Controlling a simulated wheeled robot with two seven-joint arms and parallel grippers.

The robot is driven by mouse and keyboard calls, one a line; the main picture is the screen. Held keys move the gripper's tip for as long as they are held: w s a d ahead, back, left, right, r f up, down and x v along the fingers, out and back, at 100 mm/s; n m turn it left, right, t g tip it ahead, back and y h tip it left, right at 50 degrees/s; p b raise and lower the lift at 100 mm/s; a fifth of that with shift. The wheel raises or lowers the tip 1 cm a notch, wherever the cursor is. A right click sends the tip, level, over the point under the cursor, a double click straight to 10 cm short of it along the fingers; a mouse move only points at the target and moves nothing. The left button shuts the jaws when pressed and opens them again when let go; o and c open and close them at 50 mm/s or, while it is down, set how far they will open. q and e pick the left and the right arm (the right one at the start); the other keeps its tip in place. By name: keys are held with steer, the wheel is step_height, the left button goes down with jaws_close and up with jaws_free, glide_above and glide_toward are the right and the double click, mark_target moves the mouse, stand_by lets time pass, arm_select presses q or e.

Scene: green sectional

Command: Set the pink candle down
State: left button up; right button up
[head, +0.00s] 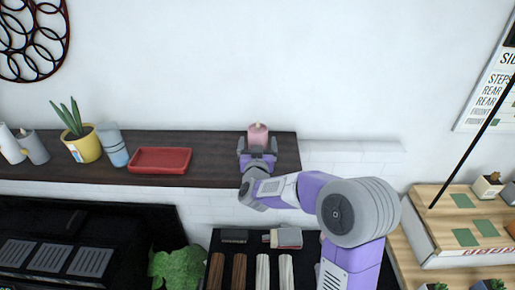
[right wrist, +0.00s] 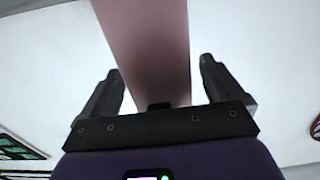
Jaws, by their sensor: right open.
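The pink candle (head: 257,133) is upright at the right end of the dark wooden shelf (head: 215,148), near the wall. My right gripper (head: 257,146) is around it, a finger on each side. In the right wrist view the candle (right wrist: 150,45) rises between the two fingers of the right gripper (right wrist: 162,85). The jaws are open, with a gap on both sides of the candle. The candle's base is hidden behind the gripper, so its contact with the shelf cannot be seen. My left gripper is not in view.
A red tray (head: 160,160) lies on the shelf to the left. Beyond it stand a blue-and-white cup (head: 112,146), a yellow plant pot (head: 84,147) and a grey cup (head: 33,147). The shelf is bare between tray and gripper. A white brick ledge (head: 350,147) lies to the right.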

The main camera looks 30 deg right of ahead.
steer(key=shift+r, duration=0.2)
steer(key=b+v, duration=0.1)
steer(key=v, duration=1.1)
steer(key=shift+f, duration=0.15)
